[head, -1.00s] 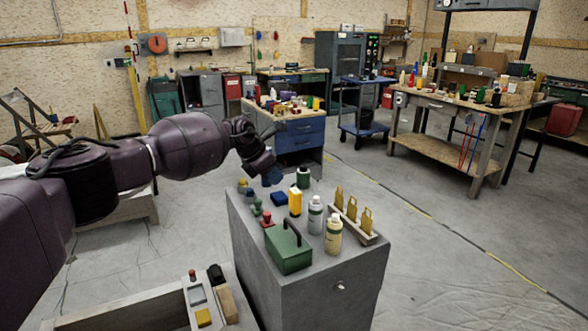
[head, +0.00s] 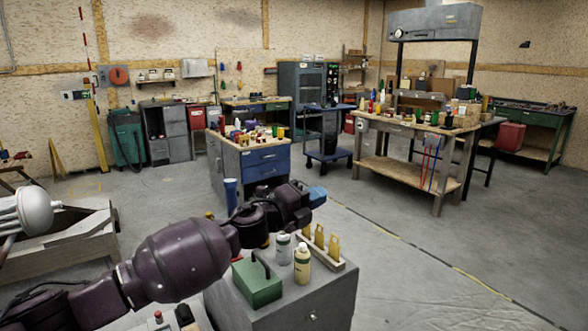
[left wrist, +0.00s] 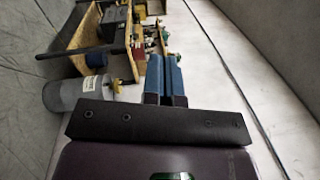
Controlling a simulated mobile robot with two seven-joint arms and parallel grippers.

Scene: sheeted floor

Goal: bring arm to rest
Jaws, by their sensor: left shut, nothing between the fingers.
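My left arm reaches in from the lower left of the head view, dark purple, across the far side of the grey cabinet (head: 335,300). My left gripper (head: 317,195) is at the arm's end, beyond the wooden rack of yellow-handled items. Its blue fingers (left wrist: 165,78) are together in the left wrist view, with nothing between them. The arm hides part of the cabinet top. My right gripper is in neither view now.
A blue drawer unit (head: 262,160) and a workbench (head: 407,165) stand farther back. Floor at right is clear.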

